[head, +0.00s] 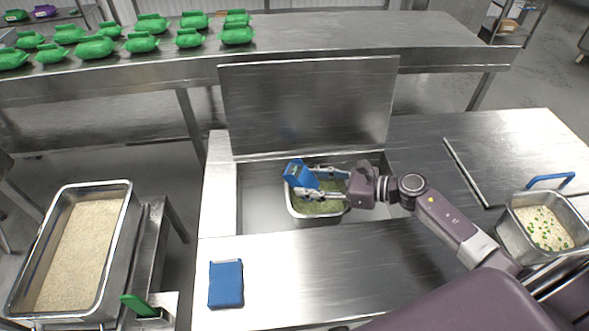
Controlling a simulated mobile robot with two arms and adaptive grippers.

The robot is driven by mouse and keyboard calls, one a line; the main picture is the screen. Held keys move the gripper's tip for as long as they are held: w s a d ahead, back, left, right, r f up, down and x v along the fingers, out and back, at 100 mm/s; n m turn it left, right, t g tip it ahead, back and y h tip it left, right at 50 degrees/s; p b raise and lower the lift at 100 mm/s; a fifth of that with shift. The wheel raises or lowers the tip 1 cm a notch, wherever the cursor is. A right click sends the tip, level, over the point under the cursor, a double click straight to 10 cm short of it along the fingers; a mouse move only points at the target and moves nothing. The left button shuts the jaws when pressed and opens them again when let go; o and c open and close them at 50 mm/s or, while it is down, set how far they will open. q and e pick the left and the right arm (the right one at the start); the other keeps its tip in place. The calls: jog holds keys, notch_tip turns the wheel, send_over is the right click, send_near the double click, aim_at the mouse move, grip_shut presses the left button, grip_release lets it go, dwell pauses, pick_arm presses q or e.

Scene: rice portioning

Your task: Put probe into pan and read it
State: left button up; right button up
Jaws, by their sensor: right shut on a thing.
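A blue probe (298,174) is held by my right gripper (312,183), which is shut on its body. The probe is tilted and over the left part of a metal pan (289,207) with green-tinged food in it. The pan sits in the recessed well in the middle of the counter. The probe's lower end is hidden, so I cannot tell whether it touches the food. Any display on it is too small to read. My left gripper is not in view.
A raised metal lid (310,105) stands behind the well. A blue box (226,284) lies on the counter at front left. A grain-filled tray (127,215) stands at left, another food pan (512,246) at right. Green packs (95,47) lie on the rear table.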

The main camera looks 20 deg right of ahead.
notch_tip(320, 180, up, 12)
jog(key=p, duration=0.7)
jog(key=shift+r+p, duration=0.15)
jog(key=shift+p, duration=0.25)
